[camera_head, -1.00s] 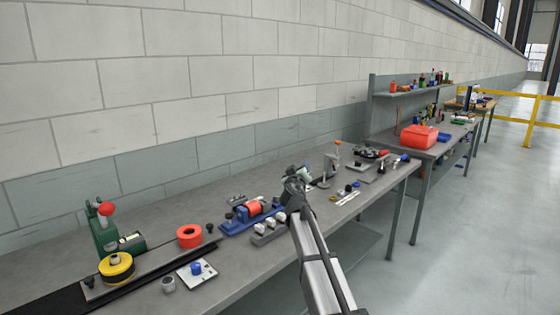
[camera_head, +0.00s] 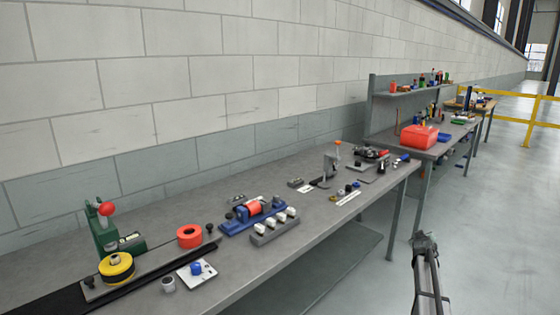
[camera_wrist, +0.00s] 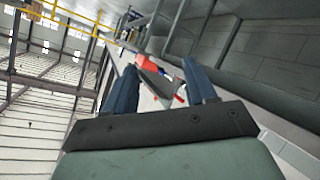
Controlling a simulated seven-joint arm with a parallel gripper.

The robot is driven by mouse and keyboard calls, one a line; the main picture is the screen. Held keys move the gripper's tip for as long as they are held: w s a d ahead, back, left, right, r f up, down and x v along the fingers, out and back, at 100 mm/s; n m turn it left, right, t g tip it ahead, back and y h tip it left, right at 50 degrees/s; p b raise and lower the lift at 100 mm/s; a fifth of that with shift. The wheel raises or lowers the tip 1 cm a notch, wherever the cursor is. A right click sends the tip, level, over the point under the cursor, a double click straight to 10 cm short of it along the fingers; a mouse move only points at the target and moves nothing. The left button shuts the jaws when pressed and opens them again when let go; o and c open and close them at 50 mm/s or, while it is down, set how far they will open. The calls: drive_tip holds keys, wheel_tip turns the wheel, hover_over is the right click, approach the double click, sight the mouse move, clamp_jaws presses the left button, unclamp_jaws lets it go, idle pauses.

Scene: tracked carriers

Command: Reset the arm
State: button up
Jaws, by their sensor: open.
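My gripper (camera_wrist: 163,85) shows in the wrist view as two blue fingers standing apart, with nothing held between them. In the head view my arm rises from the lower right edge, and its end (camera_head: 424,243) is over the floor to the right of the grey workbench (camera_head: 330,222), clear of the bench edge. The fingers are too small to make out in the head view. The wrist view is tilted sideways, with a red object (camera_wrist: 150,62) far beyond the fingers.
The bench holds a green press (camera_head: 105,232), a yellow reel (camera_head: 117,267), an orange ring (camera_head: 190,236), a blue fixture (camera_head: 240,224) and a grey block with white caps (camera_head: 270,232). A second bench with a red box (camera_head: 418,137) stands farther back.

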drive_tip(key=s+d+f+m+g, duration=0.1)
drive_tip(key=s+d+f, duration=0.6)
drive_tip(key=d, duration=0.4)
drive_tip(key=s+d+f+m+g, duration=0.1)
drive_tip(key=s+d+f, duration=0.65)
drive_tip(key=d, duration=0.35)
drive_tip(key=s+d+f+m+g, duration=0.1)
drive_tip(key=s+d+f, duration=0.1)
drive_tip(key=s+f, duration=0.6)
drive_tip(key=s+a+f+g+y, duration=0.2)
drive_tip(key=s+a+f, duration=0.35)
drive_tip(key=a, duration=0.85)
drive_tip(key=s+a+f+n+g+y, duration=0.1)
drive_tip(key=s+a+f+g+y, duration=0.15)
drive_tip(key=a+f, duration=0.85)
drive_tip(key=s+a+f+g+y, duration=0.1)
drive_tip(key=s+a+f+y, duration=0.3)
drive_tip(key=a, duration=1.4)
drive_tip(key=s+a+g, duration=0.4)
drive_tip(key=s+a, duration=1)
drive_tip(key=s, duration=0.1)
drive_tip(key=s+a+r+g+h, duration=0.1)
drive_tip(key=s+a, duration=0.3)
drive_tip(key=s, duration=0.6)
drive_tip(key=s+a+r+n+g+h, duration=0.1)
drive_tip(key=s+a+g, duration=0.3)
drive_tip(key=s, duration=0.7)
drive_tip(key=shift+s+a+r+g, duration=0.25)
drive_tip(key=shift+a+r+g, duration=0.15)
drive_tip(key=shift+r, duration=0.2)
